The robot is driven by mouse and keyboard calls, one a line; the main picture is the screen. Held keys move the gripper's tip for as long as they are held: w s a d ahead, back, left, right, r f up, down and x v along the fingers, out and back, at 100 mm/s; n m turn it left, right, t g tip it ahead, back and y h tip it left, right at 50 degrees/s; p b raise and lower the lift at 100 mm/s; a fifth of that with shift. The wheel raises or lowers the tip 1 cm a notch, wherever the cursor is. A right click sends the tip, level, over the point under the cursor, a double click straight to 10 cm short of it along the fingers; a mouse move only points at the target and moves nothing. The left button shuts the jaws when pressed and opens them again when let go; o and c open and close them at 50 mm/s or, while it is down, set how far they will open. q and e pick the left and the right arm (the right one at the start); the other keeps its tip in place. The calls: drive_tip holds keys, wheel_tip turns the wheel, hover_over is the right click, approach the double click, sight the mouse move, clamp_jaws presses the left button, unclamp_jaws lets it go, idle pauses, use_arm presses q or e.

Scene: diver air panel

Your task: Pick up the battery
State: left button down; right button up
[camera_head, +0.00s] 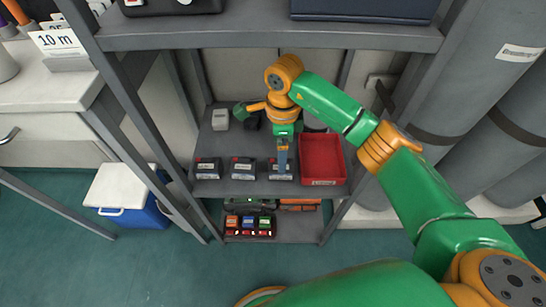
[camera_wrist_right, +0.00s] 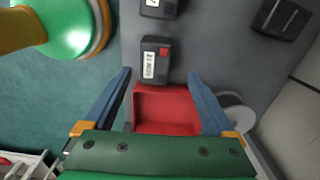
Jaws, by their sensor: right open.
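Three dark batteries stand in a row on the middle shelf in the head view: a left one (camera_head: 208,168), a middle one (camera_head: 243,168) and a right one (camera_head: 281,176). My right gripper (camera_head: 283,160) points down at the right one and partly hides it. In the right wrist view the open, empty jaws (camera_wrist_right: 160,74) have a dark battery (camera_wrist_right: 155,62) with a white label and red mark just ahead of the fingertips. Another battery (camera_wrist_right: 158,8) is cut off at the top edge. My left gripper is not in view.
A red tray (camera_head: 321,158) sits right of the batteries; it also shows between my fingers in the wrist view (camera_wrist_right: 165,108). A pale block (camera_head: 220,119) stands behind. Shelf posts and an upper shelf (camera_head: 260,38) frame the space. Coloured items (camera_head: 248,224) sit on the lower shelf.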

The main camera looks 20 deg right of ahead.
drive_tip(key=f, duration=0.2)
drive_tip(key=s+f, duration=0.1)
drive_tip(key=f, duration=0.2)
drive_tip(key=shift+a+f+b, duration=0.1)
drive_tip(key=shift+b, duration=0.25)
drive_tip(key=shift+w+f, duration=0.1)
drive_tip(key=shift+f, duration=0.25)
clamp_jaws()
